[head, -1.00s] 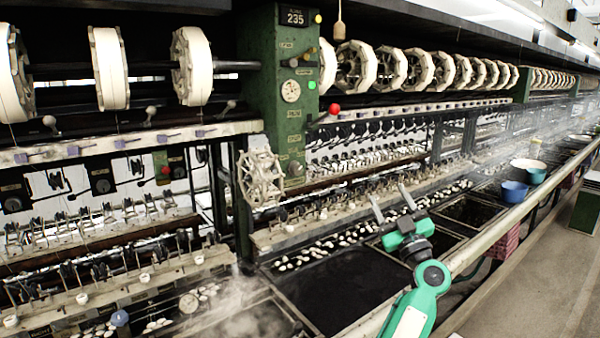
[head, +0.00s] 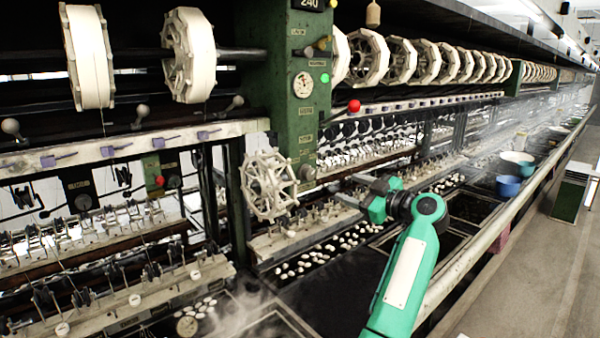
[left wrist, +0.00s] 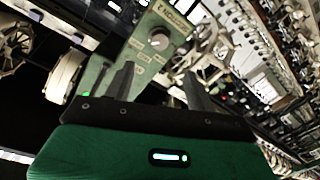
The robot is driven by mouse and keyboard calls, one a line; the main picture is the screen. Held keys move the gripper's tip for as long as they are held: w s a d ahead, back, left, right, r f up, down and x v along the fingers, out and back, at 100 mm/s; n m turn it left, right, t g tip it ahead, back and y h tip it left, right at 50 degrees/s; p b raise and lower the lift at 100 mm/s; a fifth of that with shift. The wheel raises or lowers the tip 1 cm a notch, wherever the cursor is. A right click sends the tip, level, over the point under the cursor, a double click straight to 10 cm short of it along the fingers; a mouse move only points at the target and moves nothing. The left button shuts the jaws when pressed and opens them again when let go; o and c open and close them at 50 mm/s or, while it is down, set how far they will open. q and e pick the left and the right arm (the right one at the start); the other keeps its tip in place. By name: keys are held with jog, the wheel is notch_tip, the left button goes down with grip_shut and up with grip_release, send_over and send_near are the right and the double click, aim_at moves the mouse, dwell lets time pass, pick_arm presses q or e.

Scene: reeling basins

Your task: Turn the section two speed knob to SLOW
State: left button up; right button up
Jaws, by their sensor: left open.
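The green control post (head: 290,110) stands in the middle of the head view. A small grey round knob (head: 307,172) sits low on it, right of the white reel wheel. My right gripper is not in view.
A white spoked reel (head: 269,185) juts out left of the small knob. A red ball (head: 354,105) sticks out from the post higher up. Dark basins (head: 345,285) and bobbin rows lie below.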

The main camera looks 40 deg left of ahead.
pick_arm(q)
jog(key=p, duration=0.3)
send_near(311, 174)
jog(key=a, duration=0.1)
jog(key=a+p, duration=0.2)
jog(key=a, duration=0.5)
jog(key=shift+w+a+r+p, duration=0.1)
jog(key=shift+a+p, duration=0.15)
jog(key=shift+p, duration=0.15)
jog(key=shift+a, duration=0.45)
jog(key=shift+w+d, duration=0.1)
jog(key=c, duration=0.9)
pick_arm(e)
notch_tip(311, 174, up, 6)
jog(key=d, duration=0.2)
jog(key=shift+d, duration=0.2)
